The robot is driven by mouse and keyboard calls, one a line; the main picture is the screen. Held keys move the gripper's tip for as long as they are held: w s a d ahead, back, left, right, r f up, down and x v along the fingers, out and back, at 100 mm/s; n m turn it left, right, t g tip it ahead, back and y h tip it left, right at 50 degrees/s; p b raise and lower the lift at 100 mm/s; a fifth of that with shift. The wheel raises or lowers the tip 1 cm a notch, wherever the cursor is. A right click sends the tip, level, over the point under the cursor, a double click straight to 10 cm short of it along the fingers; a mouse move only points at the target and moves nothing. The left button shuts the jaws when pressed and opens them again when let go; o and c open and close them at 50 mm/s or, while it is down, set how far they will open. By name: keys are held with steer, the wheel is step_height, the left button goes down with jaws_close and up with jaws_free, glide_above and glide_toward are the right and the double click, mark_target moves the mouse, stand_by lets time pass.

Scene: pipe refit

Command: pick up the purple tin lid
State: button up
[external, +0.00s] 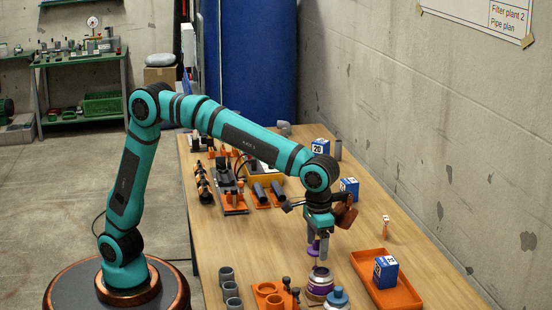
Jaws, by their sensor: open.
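My gripper (318,246) points down over the near half of the wooden table, with its jaws open. A small purple piece (313,249), which looks like the purple tin lid, shows right at the fingertips, partly hidden by them. I cannot tell whether the fingers touch it. Just below it in the picture stands a round tin (320,284) with purple and pale bands. The view is too small to show how the purple piece is supported.
A blue-topped jar (338,298) stands close beside the tin. An orange tray (408,296) holding a blue numbered box (386,271) lies to the right. Grey pipe pieces (228,280) and an orange fixture (268,292) are to the left. The wooden table (279,243) is bare left of my gripper.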

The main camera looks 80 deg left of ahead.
steer(key=c, duration=1.1)
steer(key=shift+o, duration=0.2)
